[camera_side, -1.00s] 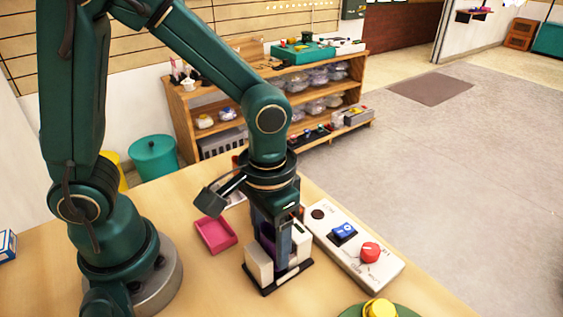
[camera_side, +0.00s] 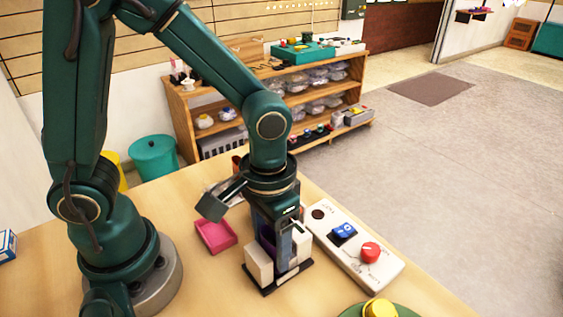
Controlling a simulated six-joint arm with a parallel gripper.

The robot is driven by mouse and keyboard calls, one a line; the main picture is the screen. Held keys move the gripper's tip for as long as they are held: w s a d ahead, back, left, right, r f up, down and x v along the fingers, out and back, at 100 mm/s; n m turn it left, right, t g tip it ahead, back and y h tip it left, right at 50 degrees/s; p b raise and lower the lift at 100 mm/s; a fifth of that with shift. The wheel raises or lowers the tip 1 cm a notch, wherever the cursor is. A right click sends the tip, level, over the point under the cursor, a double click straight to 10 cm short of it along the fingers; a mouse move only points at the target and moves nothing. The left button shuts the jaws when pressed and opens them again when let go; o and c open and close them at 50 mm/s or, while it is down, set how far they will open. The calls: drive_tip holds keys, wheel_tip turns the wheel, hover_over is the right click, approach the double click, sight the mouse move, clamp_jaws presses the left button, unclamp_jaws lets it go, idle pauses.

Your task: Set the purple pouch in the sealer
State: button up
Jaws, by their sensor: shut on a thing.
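My gripper (camera_side: 279,244) points straight down over the sealer (camera_side: 260,268), a small unit with white blocks on a black base. It is shut on the purple pouch (camera_side: 283,250), which shows only as a narrow dark purple strip between the fingers and the white blocks. The pouch is upright and low, between the blocks. The fingers hide most of it, and I cannot tell whether its lower edge touches the base.
A white control panel (camera_side: 386,268) with a red knob and blue switch lies right of the sealer. A pink tray (camera_side: 216,236) lies to its left. A yellow object (camera_side: 379,308) on a green disc is at the front edge. Bare table lies front left.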

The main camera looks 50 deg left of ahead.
drive_tip(key=shift+f, duration=0.2)
idle(0.3)
drive_tip(key=o, duration=1.4)
drive_tip(key=shift+o, duration=0.4)
drive_tip(key=shift+r, duration=3.75)
